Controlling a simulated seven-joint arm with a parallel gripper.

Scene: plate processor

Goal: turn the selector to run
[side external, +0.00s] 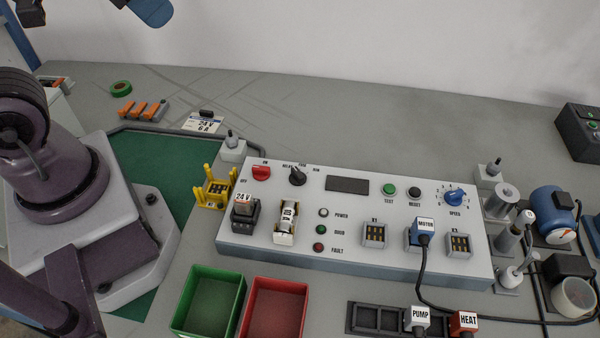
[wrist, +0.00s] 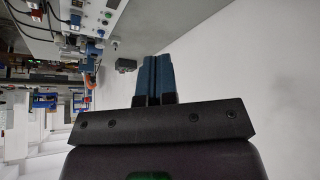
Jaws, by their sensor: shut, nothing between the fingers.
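The selector is a black knob (side external: 298,176) at the upper left of the light grey control panel (side external: 346,215) in the side view. Small labels stand around it, with what looks like RUN at its upper right. Its pointer seems to lean to the upper left, but it is too small to be sure. My gripper (wrist: 158,60) shows its blue fingers shut and empty in the wrist view. It is away from the panel and touches nothing. The wrist view shows the panel small, at the upper left.
A red switch (side external: 262,173) sits just left of the selector. Green (side external: 208,301) and red (side external: 273,308) bins stand in front. A motor plug (side external: 425,232) trails a black cable. Space above the panel looks clear.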

